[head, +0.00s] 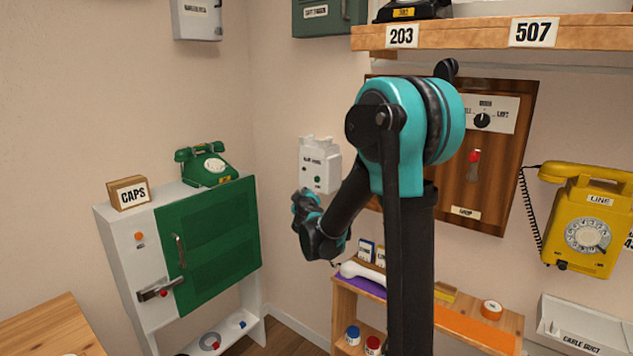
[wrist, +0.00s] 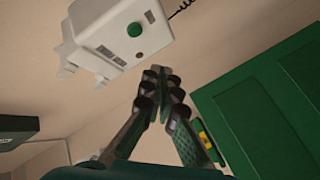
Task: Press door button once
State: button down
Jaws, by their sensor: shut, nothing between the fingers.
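A white wall box (head: 320,160) hangs near the room corner with a small green button (head: 317,181) low on its front; its label is too small to read. In the wrist view the white box (wrist: 105,38) is at the upper left, with its round green button (wrist: 134,30) clearly visible. My gripper (wrist: 165,76) is shut and empty, its fingertips below and right of the button in that view, apparently apart from it. In the head view my gripper (head: 298,203) is just below and left of the box. No label reading "door" is legible.
A wooden shelf (head: 470,330) is below right. A yellow phone (head: 588,222) hangs at right.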

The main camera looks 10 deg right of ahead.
aim_at(317, 179)
jog(key=a, duration=0.1)
jog(key=w+a+n, duration=0.1)
jog(key=a+y, duration=0.1)
jog(key=shift+w+r, duration=0.2)
jog(key=shift+w, duration=0.1)
jog(key=shift+d, duration=0.1)
jog(key=shift+w+d, duration=3.1)
jog(key=shift+w+d, duration=0.15)
jog(key=shift+w+d, duration=0.15)
jog(key=shift+w+d, duration=0.3)
jog(key=shift+s+a, duration=0.6)
